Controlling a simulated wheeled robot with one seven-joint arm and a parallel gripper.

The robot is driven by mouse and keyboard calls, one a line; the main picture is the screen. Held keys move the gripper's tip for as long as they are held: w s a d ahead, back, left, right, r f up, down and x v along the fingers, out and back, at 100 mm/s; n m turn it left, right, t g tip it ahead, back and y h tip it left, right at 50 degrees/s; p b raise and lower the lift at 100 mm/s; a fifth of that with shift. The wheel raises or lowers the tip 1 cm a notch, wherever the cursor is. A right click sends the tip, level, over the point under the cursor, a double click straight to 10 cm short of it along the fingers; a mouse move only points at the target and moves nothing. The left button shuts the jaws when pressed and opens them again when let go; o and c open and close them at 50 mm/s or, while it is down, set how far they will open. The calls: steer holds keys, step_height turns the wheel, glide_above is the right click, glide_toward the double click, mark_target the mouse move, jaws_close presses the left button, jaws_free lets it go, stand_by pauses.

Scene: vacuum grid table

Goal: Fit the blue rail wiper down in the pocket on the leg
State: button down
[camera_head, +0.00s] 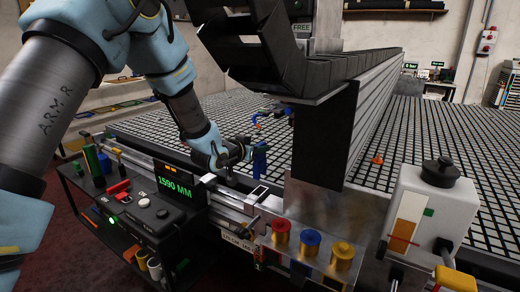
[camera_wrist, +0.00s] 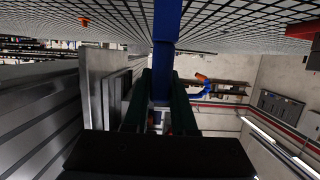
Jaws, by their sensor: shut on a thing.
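The blue rail wiper (camera_head: 260,160) is held upright in my gripper (camera_head: 248,151), above the front rail and left of the leg. In the wrist view the wiper (camera_wrist: 166,38) is a blue bar between two dark green fingers of my gripper (camera_wrist: 165,82). The fingers are shut on it. The leg (camera_head: 322,140) is a dark upright under the gantry beam, with a bare metal plate at its foot. A small pale frame with a dark opening (camera_head: 258,194) sits on the rail left of that plate, below the wiper; I cannot tell if it is the pocket.
Red, blue and yellow cylinders (camera_head: 311,242) stand in front of the leg. A white canister with a black cap (camera_head: 432,205) is at the right. A black cart with a green display (camera_head: 171,186) stands at the left. The grid table (camera_head: 225,108) spreads behind, with small coloured items.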

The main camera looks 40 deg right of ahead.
steer(key=shift+a, duration=0.1)
steer(key=shift+f+b, duration=6)
steer(key=shift+f, duration=0.9)
steer(key=c, duration=0.7)
jaws_free()
steer(key=shift+o, duration=0.2)
steer(key=b+v, duration=0.2)
steer(key=v, duration=0.8)
steer(key=shift+a+r, duration=0.2)
steer(key=shift+a, duration=0.15)
